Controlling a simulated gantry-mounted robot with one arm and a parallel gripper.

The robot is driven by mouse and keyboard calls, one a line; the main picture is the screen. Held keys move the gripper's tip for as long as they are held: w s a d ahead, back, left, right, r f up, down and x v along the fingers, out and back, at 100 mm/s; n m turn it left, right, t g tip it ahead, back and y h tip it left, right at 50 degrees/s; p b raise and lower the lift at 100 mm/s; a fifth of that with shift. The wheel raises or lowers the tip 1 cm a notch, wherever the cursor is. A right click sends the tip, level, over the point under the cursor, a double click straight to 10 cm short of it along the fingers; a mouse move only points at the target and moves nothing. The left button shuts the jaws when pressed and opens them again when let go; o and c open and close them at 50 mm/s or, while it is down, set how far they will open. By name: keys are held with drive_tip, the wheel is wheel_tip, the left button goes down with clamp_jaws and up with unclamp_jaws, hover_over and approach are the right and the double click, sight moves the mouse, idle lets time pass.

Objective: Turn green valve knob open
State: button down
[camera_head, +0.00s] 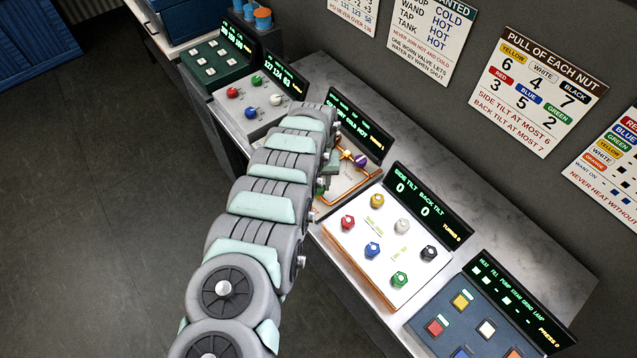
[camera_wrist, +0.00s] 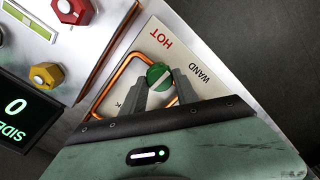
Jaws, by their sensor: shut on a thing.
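The green valve knob (camera_wrist: 158,74) shows in the wrist view, round with a pale bar across it. It sits on a cream panel (camera_wrist: 190,60) with a copper pipe loop (camera_wrist: 122,72) and the words HOT and WAND. My gripper (camera_wrist: 161,92) has its two grey fingers on either side of the knob, shut on it. In the head view my arm covers most of this valve panel (camera_head: 345,188). A purple knob (camera_head: 361,160) on brass-coloured pipe shows beside the arm. The green knob cannot be made out clearly there.
To the right is a white panel with several coloured nuts (camera_head: 372,250), and beyond it a blue button panel (camera_head: 470,322). Left of my arm is a panel with coloured knobs (camera_head: 255,104). Dark displays (camera_head: 357,125) stand behind the panels, below wall signs (camera_head: 537,88).

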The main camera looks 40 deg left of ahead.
drive_tip(key=m, duration=0.4)
drive_tip(key=shift+d+m, duration=0.1)
drive_tip(key=shift+m, duration=0.3)
drive_tip(key=m+b, duration=0.1)
drive_tip(key=m, duration=0.7)
drive_tip(key=shift+m, duration=0.4)
drive_tip(key=shift+d+m, duration=0.1)
drive_tip(key=shift+m, duration=1.8)
drive_tip(key=c, duration=0.9)
unclamp_jaws()
drive_tip(key=shift+c, duration=0.2)
drive_tip(key=shift+r, duration=0.1)
